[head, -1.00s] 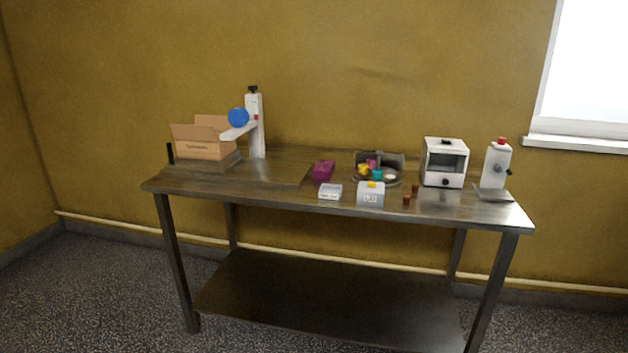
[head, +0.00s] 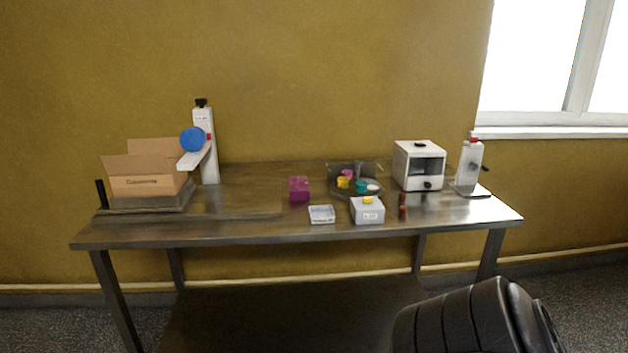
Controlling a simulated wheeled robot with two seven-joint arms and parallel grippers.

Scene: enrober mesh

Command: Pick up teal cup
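A small teal cup (head: 361,187) stands on a round dark tray (head: 345,194) toward the back of the metal table (head: 250,231). A yellow cup (head: 342,182), a pink cup (head: 347,174) and a whitish round item (head: 373,188) are close around it. Neither of my grippers shows in the head view. A black segmented part of my arm is at the lower right, in front of the table and well apart from the cup.
A white box with a yellow top (head: 367,211) and a white tray (head: 321,214) stand in front of the cups. A magenta box (head: 299,188) is to their left, brown bottles (head: 402,203) and a white machine (head: 419,166) to their right. A cardboard box (head: 147,172) is far left.

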